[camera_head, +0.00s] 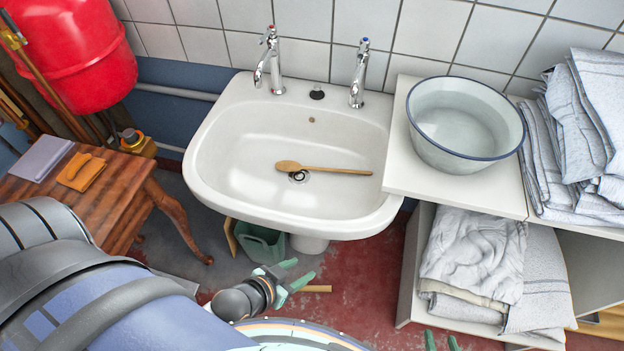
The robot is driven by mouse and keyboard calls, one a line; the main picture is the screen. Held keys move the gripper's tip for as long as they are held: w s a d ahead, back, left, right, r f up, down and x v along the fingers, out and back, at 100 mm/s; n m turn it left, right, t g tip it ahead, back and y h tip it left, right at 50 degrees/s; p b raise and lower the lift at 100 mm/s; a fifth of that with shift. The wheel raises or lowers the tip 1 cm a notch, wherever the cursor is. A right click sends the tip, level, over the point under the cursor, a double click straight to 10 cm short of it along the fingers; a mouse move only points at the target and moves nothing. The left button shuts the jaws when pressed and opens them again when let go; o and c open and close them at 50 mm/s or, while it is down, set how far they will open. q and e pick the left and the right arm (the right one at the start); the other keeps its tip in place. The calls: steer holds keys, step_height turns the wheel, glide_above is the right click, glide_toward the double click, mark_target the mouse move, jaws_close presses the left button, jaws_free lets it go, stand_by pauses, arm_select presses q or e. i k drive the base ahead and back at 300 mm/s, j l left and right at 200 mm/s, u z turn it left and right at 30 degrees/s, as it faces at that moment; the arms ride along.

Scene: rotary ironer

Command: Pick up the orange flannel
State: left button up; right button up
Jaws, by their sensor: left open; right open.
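The orange flannel (82,172) lies folded on the small wooden table (110,195) at the left, beside a folded grey-lilac cloth (41,159). My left gripper (297,273) has green fingertips and is open and empty. It is below the front of the sink, well to the right of the flannel and apart from it. My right gripper (441,342) shows only its two green fingertips at the bottom edge, spread apart, far from the flannel. The rest of it is out of view.
The white sink (230,160) holds a wooden spoon (322,168). An enamel basin (465,150) and folded grey linens (580,130) stand on the shelf unit at right.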

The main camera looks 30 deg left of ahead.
mark_target(77, 174)
steer(key=u, duration=2.65)
